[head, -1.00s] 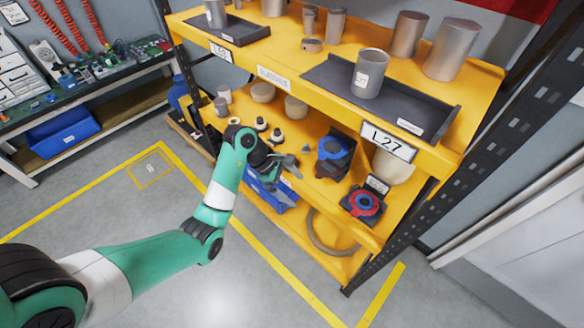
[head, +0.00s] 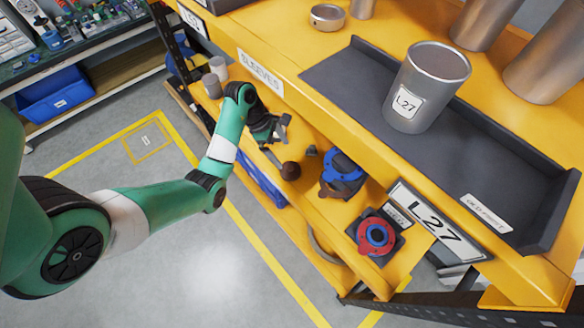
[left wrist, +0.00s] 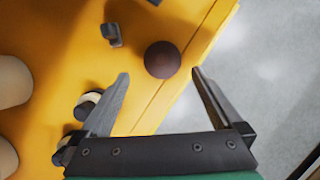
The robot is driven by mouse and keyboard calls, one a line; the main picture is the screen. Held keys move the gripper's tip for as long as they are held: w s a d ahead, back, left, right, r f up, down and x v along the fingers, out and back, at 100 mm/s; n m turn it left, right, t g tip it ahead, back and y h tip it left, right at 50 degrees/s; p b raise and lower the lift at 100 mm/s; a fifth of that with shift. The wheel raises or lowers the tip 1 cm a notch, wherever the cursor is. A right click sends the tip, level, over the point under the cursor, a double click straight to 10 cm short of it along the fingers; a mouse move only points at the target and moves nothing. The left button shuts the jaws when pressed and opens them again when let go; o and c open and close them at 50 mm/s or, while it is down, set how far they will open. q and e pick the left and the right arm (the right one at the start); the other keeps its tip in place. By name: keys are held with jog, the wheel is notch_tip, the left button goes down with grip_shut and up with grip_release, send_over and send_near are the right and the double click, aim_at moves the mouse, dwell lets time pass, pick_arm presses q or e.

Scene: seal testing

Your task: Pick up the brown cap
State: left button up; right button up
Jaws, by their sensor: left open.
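The brown cap (head: 290,171) is a small dark round piece on the yellow lower shelf near its front edge. It also shows in the left wrist view (left wrist: 162,60), beyond and between my fingertips. My left gripper (head: 279,146) is open and empty just behind the cap in the head view; in the left wrist view its two fingers (left wrist: 160,74) point toward the cap, one on each side of it. Whether the fingers are level with the cap cannot be told. My right gripper is not in view.
A blue fixture (head: 341,172) and a red-blue ring fixture (head: 376,237) stand right of the cap on the lower shelf. A small grey part (left wrist: 112,34) lies nearby. The upper shelf (head: 300,107) with its dark tray (head: 450,150) overhangs. Open floor lies in front.

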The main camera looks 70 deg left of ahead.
aim_at(289, 167)
pick_arm(q)
jog(key=x, duration=0.2)
jog(key=b+x, duration=0.1)
jog(key=x, duration=0.1)
jog(key=shift+s+f, duration=0.1)
jog(key=shift+s, duration=0.15)
jog(key=shift+w+d+f, duration=0.1)
jog(key=shift+d+f, duration=0.05)
jog(key=shift+f, duration=0.15)
jog(key=shift+w, duration=0.1)
jog(key=b+x, duration=0.2)
jog(key=x, duration=0.2)
jog(key=shift+s+f+b, duration=0.3)
jog(key=shift+b, duration=0.1)
jog(key=shift+w+f, duration=0.15)
jog(key=shift+f, duration=0.2)
jog(key=shift+r, duration=0.1)
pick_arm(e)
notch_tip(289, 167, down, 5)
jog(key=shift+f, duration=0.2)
pick_arm(q)
jog(key=c, duration=1)
jog(key=shift+r, duration=0.15)
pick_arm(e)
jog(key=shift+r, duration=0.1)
